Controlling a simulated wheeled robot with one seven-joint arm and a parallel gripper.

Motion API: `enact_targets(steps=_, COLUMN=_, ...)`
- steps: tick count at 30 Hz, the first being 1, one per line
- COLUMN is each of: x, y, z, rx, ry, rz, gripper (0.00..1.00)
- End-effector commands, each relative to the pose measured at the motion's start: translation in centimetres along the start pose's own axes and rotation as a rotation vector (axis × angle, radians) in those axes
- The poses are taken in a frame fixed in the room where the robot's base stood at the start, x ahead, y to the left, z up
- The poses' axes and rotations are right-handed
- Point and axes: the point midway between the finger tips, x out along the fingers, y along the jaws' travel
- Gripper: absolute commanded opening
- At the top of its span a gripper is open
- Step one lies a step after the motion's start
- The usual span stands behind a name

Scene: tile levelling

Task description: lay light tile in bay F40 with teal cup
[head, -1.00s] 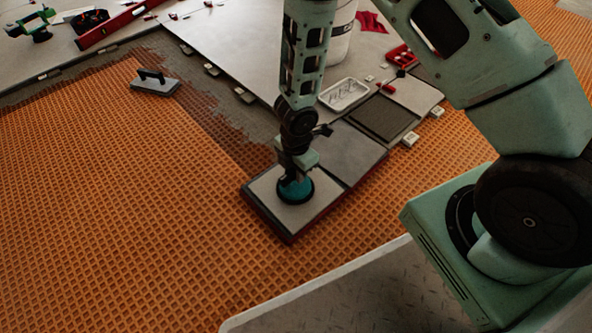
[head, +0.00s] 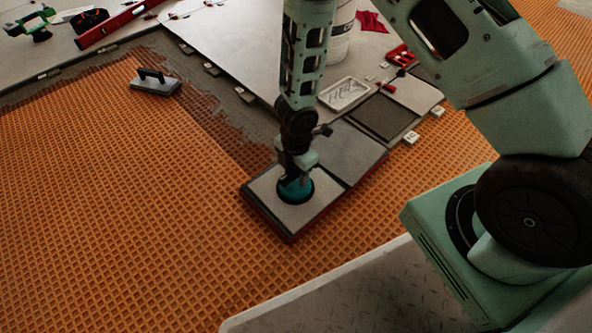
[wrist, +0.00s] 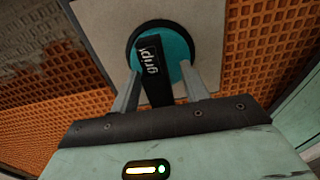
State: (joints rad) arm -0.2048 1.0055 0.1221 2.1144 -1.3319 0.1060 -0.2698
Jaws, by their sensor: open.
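The teal cup (head: 298,190) sits on a light tile (head: 272,192), which lies on top of a stack at the near end of the row of tiles. In the wrist view the teal cup (wrist: 178,48) has a black handle marked "grip" and rests on the light tile (wrist: 105,22). My gripper (wrist: 160,95) is open, with one finger on each side of the handle; a gap to the handle shows. In the head view my gripper (head: 298,172) is right above the cup and hides part of it. I cannot make out a label for bay F40.
A dark grey tile (head: 350,152) adjoins the stack, with a darker square (head: 382,118) beyond it. A white tray (head: 344,94) lies behind. A white bucket (head: 341,30) stands at the back.

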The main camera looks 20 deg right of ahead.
Motion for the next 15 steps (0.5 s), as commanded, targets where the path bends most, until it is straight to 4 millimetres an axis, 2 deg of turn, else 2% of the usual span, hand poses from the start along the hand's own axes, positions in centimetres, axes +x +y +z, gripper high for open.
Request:
enact_targets(steps=5, x=-1.8, y=0.0, z=0.0, rx=0.0, ry=0.0, rz=0.001, gripper=0.45)
enact_targets(steps=15, x=-8.0, y=0.0, z=0.0, rx=0.001, ry=0.0, rz=0.001, gripper=0.45)
